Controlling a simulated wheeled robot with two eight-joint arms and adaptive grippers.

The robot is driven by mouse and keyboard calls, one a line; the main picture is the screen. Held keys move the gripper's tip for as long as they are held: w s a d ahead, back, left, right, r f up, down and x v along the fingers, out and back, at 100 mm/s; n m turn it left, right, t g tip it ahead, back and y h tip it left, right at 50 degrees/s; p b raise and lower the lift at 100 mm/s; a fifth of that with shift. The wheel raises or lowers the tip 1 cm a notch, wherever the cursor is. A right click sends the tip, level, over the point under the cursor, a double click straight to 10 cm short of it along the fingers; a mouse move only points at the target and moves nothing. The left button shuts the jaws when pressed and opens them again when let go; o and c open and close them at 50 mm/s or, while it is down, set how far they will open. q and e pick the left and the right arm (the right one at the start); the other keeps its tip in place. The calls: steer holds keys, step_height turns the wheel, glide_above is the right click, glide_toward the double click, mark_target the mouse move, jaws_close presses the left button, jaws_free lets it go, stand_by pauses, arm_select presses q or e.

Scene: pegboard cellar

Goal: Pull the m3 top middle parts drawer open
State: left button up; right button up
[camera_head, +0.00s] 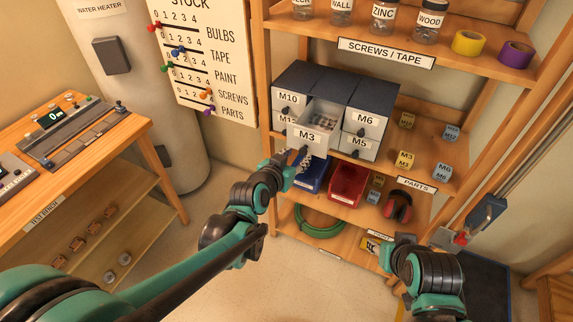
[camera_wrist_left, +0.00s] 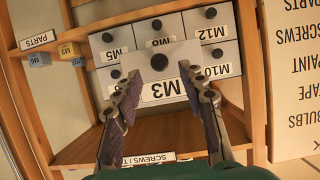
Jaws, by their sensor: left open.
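The M3 parts drawer (camera_head: 309,136) is the top middle one of the grey drawer cabinet (camera_head: 345,92). It is pulled well out, and small parts show inside it. In the left wrist view the M3 front (camera_wrist_left: 167,86) faces the camera, its dark knob (camera_wrist_left: 159,62) between my fingertips. My left gripper (camera_head: 301,157) is just in front of the drawer front. In the left wrist view the left gripper (camera_wrist_left: 159,72) is open, with a gap on each side of the knob. My right arm is at the lower right of the head view, but its gripper does not show.
Drawers marked M10 (camera_head: 289,99), M6 (camera_head: 365,119) and M5 (camera_head: 358,143) are shut beside M3. A blue bin (camera_head: 311,178) and a red bin (camera_head: 348,184) stand below the cabinet. A shelf with jars and tape is above. A workbench (camera_head: 75,140) is at left.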

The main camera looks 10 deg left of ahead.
arm_select(q)
steer(key=v, duration=0.8)
stand_by(0.4)
steer(key=s+a+f+n+g+y, duration=0.1)
steer(key=s+a+f+g+y, duration=0.1)
steer(key=s+a, duration=0.3)
steer(key=s+a+f+n+g+y, duration=0.2)
steer(key=s+a+f+g, duration=0.1)
steer(key=s, duration=0.6)
step_height(320, 180, down, 2)
steer(key=shift+s+a+f+n+g, duration=0.1)
steer(key=shift+s+a+n+g, duration=0.25)
steer(key=shift+a, duration=0.55)
